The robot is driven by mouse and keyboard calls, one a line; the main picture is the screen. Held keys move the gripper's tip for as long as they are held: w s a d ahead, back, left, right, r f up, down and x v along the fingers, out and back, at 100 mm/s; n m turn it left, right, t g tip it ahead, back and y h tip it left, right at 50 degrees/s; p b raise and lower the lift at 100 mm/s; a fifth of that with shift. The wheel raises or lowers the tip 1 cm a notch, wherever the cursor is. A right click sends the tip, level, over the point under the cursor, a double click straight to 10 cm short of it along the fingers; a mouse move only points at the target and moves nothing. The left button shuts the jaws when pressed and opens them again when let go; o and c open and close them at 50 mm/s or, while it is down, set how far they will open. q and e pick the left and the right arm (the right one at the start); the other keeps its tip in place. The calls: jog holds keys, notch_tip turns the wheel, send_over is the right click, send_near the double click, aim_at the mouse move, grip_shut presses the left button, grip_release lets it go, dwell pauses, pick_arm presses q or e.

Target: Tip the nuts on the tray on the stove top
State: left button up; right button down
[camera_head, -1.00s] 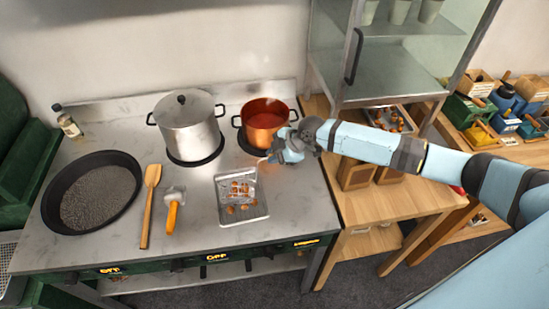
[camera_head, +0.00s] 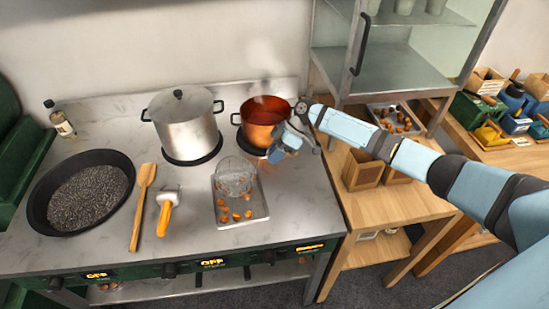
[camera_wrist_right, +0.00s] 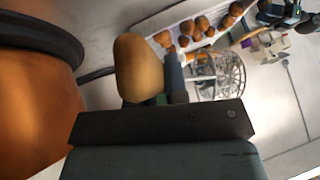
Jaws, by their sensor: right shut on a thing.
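My right gripper (camera_head: 287,142) is shut on the handle of a wire skimmer, just in front of the copper pot. The skimmer's round wire basket (camera_head: 234,176) is over the back part of the metal tray (camera_head: 257,207) on the stove top and looks empty. Several brown nuts (camera_head: 224,210) lie on the tray. In the right wrist view, the rounded wooden handle end (camera_wrist_right: 137,68) stands up beyond the gripper (camera_wrist_right: 160,125), and the wire basket (camera_wrist_right: 217,75) is beside the tray's nuts (camera_wrist_right: 195,28). My left gripper is out of view.
The copper pot (camera_head: 262,122) with red contents and a lidded steel pot (camera_head: 183,125) stand behind. A wooden spatula (camera_head: 142,207), an orange-handled tool (camera_head: 166,212) and a black pan (camera_head: 40,215) are at left. Another nut tray (camera_head: 398,108) sits on the right table.

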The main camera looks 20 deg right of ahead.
jog(key=shift+w+d+f+m+g+y+b, duration=0.15)
jog(key=shift+f+m+g+y+b, duration=0.15)
jog(key=shift+f+g+b, duration=0.4)
jog(key=shift+w+a+f+m+g+y+b, duration=0.1)
jog(key=shift+f+m+g+y+b, duration=0.15)
jog(key=shift+f+g+b, duration=0.4)
jog(key=shift+r+t, duration=0.2)
jog(key=shift+t, duration=0.05)
